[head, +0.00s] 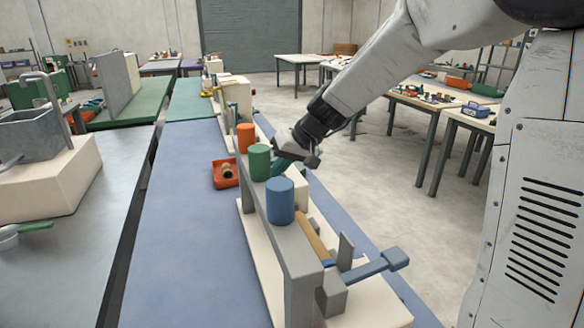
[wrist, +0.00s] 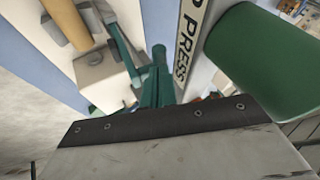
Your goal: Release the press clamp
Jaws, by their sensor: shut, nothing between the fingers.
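The press clamp shows as dark green parts (wrist: 157,82) beside the grey beam lettered "PRESS" (wrist: 185,45) in the wrist view; a slim green arm (wrist: 122,48) reaches toward a pale block (wrist: 103,78). In the head view only a bit of the clamp's green (head: 281,166) shows, behind the green cylinder (head: 260,162). My gripper (head: 309,160) is shut and empty, just right of the beam, close to the clamp. In the wrist view a grey plate with a dark edge hides the clamp's near end. I cannot tell whether the gripper touches it.
The grey beam (head: 300,262) carries an orange cylinder (head: 246,138) and a blue cylinder (head: 280,201). A blue-grey crank handle (head: 378,265) juts out at the front right. An orange tray (head: 226,174) lies left of the beam. The blue bench top (head: 180,240) is clear at left.

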